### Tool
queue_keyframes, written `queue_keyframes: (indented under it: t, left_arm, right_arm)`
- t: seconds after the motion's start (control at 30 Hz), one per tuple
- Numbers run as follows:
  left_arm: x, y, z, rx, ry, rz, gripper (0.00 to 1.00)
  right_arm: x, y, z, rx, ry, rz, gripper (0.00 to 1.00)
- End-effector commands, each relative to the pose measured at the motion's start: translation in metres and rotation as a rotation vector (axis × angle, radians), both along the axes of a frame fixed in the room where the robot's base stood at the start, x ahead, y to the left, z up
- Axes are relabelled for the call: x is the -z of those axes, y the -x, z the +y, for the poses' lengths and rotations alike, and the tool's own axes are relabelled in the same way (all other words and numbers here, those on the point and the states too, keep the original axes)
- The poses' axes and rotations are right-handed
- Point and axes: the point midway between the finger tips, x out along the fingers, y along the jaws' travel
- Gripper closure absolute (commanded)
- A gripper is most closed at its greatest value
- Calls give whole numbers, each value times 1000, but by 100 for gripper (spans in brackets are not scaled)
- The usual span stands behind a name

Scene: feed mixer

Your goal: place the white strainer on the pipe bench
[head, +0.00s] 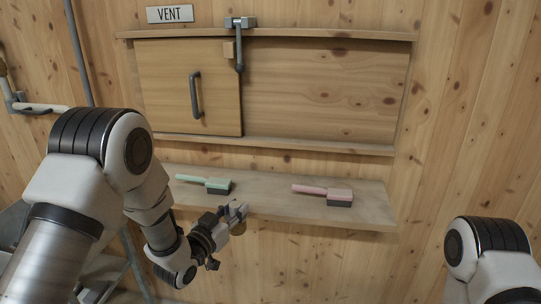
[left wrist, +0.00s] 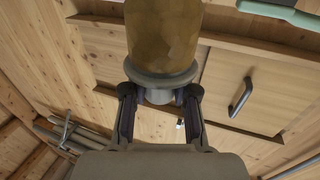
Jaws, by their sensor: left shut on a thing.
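My left gripper (head: 222,226) is in front of the wooden shelf's front edge, low in the head view. In the left wrist view the left gripper (left wrist: 160,95) is shut on the grey collar of an amber-brown, faceted cylindrical thing (left wrist: 163,35). Its brown part (head: 239,229) shows small in the head view, partly hidden by the gripper. I see no clearly white strainer, and cannot tell whether the held thing is it. No surface is plainly the pipe bench. My right gripper is out of view; only part of my right arm shows.
The shelf (head: 365,205) holds a green brush (head: 217,186) and a pink brush (head: 338,195). Above it is a sliding wooden vent door (head: 165,85) with a grey handle and a latch (head: 240,50). Pipes (head: 40,108) run along the left wall.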

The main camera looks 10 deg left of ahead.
Motion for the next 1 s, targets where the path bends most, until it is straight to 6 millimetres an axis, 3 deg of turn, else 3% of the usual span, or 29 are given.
queue_keyframes:
  t: [0.03, 0.2, 0.3, 0.4, 0.47, 0.7, 0.9, 1.0]
  left_arm:
    - [27, 6, -6, 10, -2, 12, 100]
    - [108, 31, -15, -28, -2, 10, 100]
    - [142, 48, -14, -88, -2, 9, 100]
    - [162, 62, -7, -172, -2, 5, 100]
    - [163, 66, -1, -219, -1, 0, 100]
    - [133, 69, 24, -355, -1, 0, 100]
    - [111, 106, 25, -357, -3, 2, 100]
    - [109, 110, 25, -358, -1, 0, 100]
  right_arm:
    - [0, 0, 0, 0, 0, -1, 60]
    - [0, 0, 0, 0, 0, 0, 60]
    - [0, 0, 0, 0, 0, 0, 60]
    - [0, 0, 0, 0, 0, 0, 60]
    - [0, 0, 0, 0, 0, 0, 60]
    - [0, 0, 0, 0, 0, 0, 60]
    - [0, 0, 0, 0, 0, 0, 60]
    - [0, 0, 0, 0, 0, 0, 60]
